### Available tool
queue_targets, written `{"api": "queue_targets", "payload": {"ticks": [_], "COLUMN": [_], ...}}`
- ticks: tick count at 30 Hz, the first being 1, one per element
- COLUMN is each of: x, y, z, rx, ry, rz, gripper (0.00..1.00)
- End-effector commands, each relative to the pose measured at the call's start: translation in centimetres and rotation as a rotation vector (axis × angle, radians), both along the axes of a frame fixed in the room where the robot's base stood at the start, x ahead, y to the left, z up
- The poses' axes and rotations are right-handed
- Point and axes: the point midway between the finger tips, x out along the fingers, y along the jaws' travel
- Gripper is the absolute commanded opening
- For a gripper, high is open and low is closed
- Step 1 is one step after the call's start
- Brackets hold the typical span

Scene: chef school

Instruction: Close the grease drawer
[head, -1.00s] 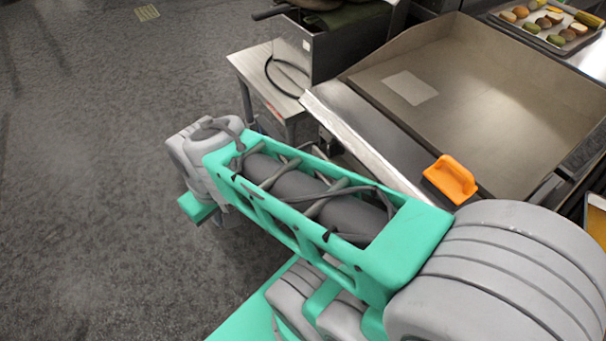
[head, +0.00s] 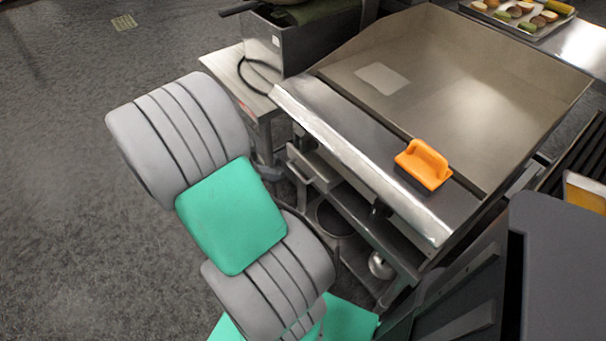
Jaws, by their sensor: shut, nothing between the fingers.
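The grease drawer appears to be the small metal box (head: 314,168) under the left part of the griddle's front edge. Its front sticks out a little from under the griddle (head: 455,75), so it looks partly open. How far it runs back is hidden by the griddle top. My arm's grey and green links stand to the left and in front of the drawer. I cannot make out my gripper or its fingertips in this view.
An orange scraper-like tool (head: 424,164) lies on the griddle's front ledge. A metal side table (head: 235,75) with a fryer-like box (head: 300,45) stands left of the griddle. A shelf below holds a pot (head: 335,218). Open floor (head: 60,200) lies left.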

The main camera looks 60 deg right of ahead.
Motion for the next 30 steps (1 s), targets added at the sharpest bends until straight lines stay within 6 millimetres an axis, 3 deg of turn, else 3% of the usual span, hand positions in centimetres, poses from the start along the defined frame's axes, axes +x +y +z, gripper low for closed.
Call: {"api": "queue_targets", "payload": {"ticks": [5, 17, 24, 30], "x": [-0.9, -3.7, -5.2, -5.4], "y": [-1.3, -6.6, -9.7, -10.2], "z": [-1.1, -7.3, -7.1, -7.0], "rx": [-0.002, 0.0, -0.001, -0.002], "ry": [0.035, 0.03, 0.027, 0.028], "rz": [0.014, 0.011, 0.013, 0.016], "gripper": [0.0, 0.0, 0.0, 0.0]}}
